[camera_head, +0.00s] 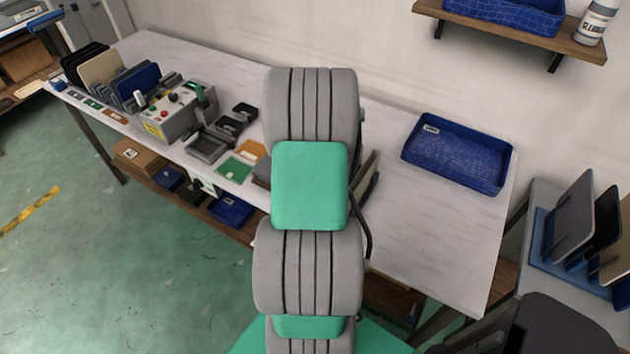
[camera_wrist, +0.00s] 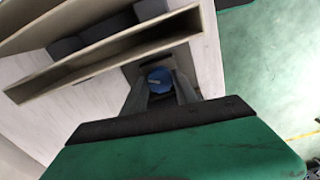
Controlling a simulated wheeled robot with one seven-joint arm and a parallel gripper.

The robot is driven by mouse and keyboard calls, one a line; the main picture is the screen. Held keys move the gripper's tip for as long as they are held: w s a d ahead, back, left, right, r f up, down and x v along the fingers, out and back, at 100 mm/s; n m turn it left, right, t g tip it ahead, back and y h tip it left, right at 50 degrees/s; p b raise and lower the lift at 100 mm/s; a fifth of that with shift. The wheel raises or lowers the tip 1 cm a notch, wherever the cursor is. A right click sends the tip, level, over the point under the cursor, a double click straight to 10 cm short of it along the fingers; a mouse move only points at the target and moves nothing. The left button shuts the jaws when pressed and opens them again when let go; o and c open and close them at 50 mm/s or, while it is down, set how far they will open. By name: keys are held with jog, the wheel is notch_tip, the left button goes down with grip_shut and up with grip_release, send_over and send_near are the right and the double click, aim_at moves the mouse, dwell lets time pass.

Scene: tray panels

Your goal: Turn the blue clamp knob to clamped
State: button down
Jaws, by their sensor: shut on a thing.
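The blue clamp knob (camera_wrist: 161,77) shows in the wrist view, on a dark mount, with a small pale mark on its face. My gripper (camera_wrist: 162,88) has one finger on each side of it and is shut on it. The finger tips partly cover the knob's sides. I cannot tell from the mark which setting the knob is at. In the head view my arm hides the knob and the gripper.
A beige panel (camera_wrist: 95,62) stands close beside my gripper in the wrist view. On the white bench (camera_head: 425,240) are a blue tray (camera_head: 457,185) to the right and a grey control box (camera_head: 178,115) to the left. The bench's right part is mostly clear.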

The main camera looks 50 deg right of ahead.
jog(key=m+b, duration=0.1)
jog(key=m, duration=0.5)
jog(key=shift+m, duration=0.3)
jog(key=m+b, duration=0.1)
jog(key=m, duration=0.4)
jog(key=shift+m, duration=0.3)
jog(key=c, duration=1)
grip_release()
jog(key=shift+o, duration=0.2)
jog(key=shift+r, duration=0.1)
notch_tip(320, 180, up, 8)
jog(key=shift+f+b, duration=0.15)
jog(key=shift+b, duration=0.5)
